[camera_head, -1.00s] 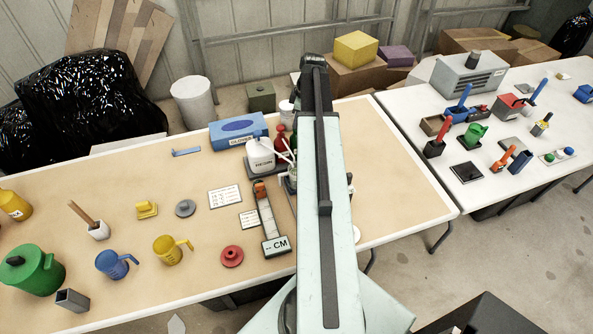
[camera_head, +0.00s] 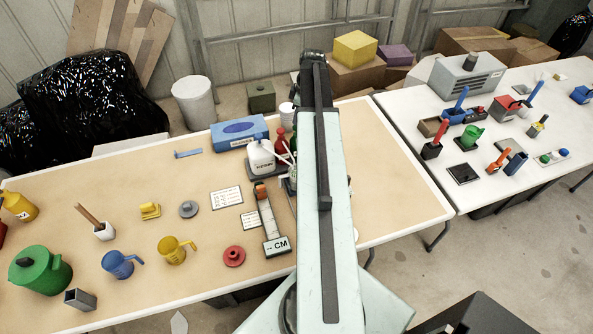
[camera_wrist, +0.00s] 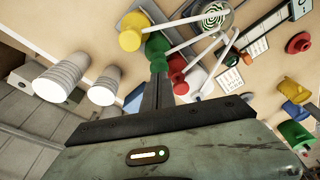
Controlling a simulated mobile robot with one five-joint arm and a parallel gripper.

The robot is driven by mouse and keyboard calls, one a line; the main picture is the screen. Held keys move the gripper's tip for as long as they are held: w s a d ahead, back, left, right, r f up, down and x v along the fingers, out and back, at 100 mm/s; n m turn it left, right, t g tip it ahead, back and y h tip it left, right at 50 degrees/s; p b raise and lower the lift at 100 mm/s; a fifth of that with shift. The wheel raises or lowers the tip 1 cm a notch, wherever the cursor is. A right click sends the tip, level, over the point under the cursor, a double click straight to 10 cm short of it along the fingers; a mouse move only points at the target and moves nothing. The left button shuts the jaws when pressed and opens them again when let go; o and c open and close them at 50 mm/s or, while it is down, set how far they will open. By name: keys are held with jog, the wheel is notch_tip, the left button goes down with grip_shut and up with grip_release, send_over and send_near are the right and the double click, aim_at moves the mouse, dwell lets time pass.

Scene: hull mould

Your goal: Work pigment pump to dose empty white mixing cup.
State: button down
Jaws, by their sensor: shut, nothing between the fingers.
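In the wrist view several pumps with long white spouts stand close together: yellow (camera_wrist: 131,37), green (camera_wrist: 157,47) and red (camera_wrist: 176,68). Their spouts reach toward a round white cup (camera_wrist: 217,14) with dark green rings showing in it; I cannot tell whether this is the mixing cup or if it is empty. My gripper (camera_wrist: 158,77) is shut and empty, its fingertips over or just beside the green pump head; contact is unclear. In the head view my arm hides the gripper and most pumps; a red pump (camera_head: 281,135) shows at its left edge.
Two stacks of pale cups (camera_wrist: 58,82) (camera_wrist: 104,88) stand near the pumps. The tan table (camera_head: 385,170) is clear right of my arm.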

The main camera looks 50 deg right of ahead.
jog(key=shift+f, duration=0.1)
jog(key=shift+f+b, duration=1.75)
jog(key=shift+b, duration=0.1)
jog(key=shift+r, duration=0.15)
notch_tip(320, 180, up, 4)
jog(key=p, duration=0.3)
jog(key=shift+f+p, duration=0.25)
jog(key=shift+p, duration=0.15)
notch_tip(320, 180, up, 6)
jog(key=p, duration=0.6)
